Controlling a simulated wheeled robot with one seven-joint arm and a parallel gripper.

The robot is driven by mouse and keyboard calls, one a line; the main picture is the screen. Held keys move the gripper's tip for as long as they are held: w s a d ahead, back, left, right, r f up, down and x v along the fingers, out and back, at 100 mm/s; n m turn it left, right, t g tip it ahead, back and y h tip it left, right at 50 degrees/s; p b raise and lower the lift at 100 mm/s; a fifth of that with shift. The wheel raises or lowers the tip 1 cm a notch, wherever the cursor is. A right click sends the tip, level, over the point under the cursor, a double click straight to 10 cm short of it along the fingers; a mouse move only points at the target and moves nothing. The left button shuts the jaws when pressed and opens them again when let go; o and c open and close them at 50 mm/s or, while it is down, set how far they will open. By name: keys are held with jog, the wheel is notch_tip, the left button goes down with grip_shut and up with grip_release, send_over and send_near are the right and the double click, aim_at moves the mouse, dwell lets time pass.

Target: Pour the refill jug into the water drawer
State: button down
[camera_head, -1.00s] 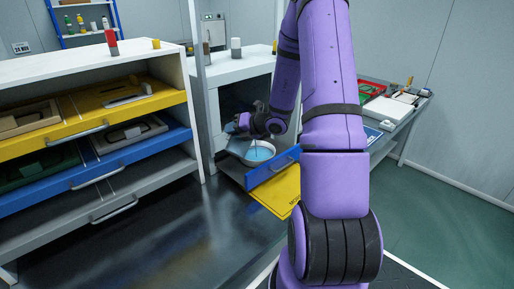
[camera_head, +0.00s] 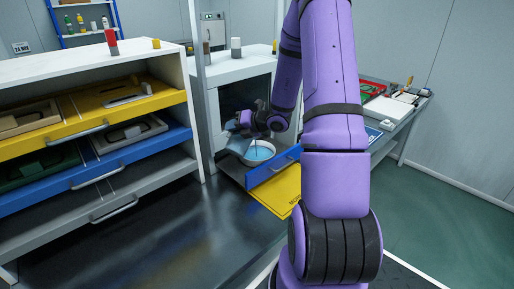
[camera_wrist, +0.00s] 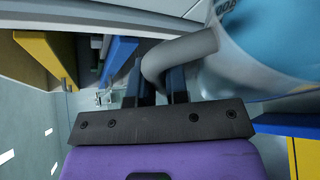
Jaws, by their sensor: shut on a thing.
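The refill jug (camera_wrist: 265,50) is grey with a blue area and dark lettering in the wrist view. My gripper (camera_wrist: 160,85) is shut on its curved grey handle. In the head view my gripper (camera_head: 254,119) holds the small, partly hidden jug (camera_head: 236,128) tilted above the water drawer (camera_head: 275,169). The drawer is pulled out of the white cabinet and has a blue front.
A shelf unit with yellow (camera_head: 105,107), blue and grey drawers stands at the left. A yellow panel (camera_head: 280,190) lies below the blue drawer front. A side table (camera_head: 392,135) with a red tray (camera_head: 371,88) is at the right. Dark floor lies open in front.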

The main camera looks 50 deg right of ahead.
aim_at(231, 145)
jog(key=shift+w+d+r+m+p, duration=0.1)
jog(key=shift+d+r+m+p, duration=0.05)
jog(key=shift+d+m+p, duration=0.3)
dwell(2.0)
jog(key=shift+a+n, duration=0.25)
jog(key=shift+a, duration=0.05)
jog(key=shift+s+a+f+n+h, duration=0.1)
jog(key=shift+a+f+n+h, duration=0.2)
jog(key=shift+f, duration=0.3)
jog(key=shift+s+a+f+n+h, duration=0.1)
jog(key=shift+a+f+n+h, duration=0.2)
jog(key=shift+f, duration=0.25)
jog(key=shift+s+a+f+n+h, duration=0.1)
jog(key=shift+a+f+n+h, duration=0.1)
jog(key=shift+a+f+n, duration=0.3)
jog(key=s+a+f+n+t+h+b, duration=0.1)
jog(key=a+f+n+h, duration=0.3)
jog(key=f, duration=0.6)
jog(key=shift+a+n+b, duration=0.6)
jog(key=shift+a, duration=0.5)
jog(key=shift+s+f, duration=0.1)
jog(key=shift+f, duration=0.05)
jog(key=shift+a, duration=0.1)
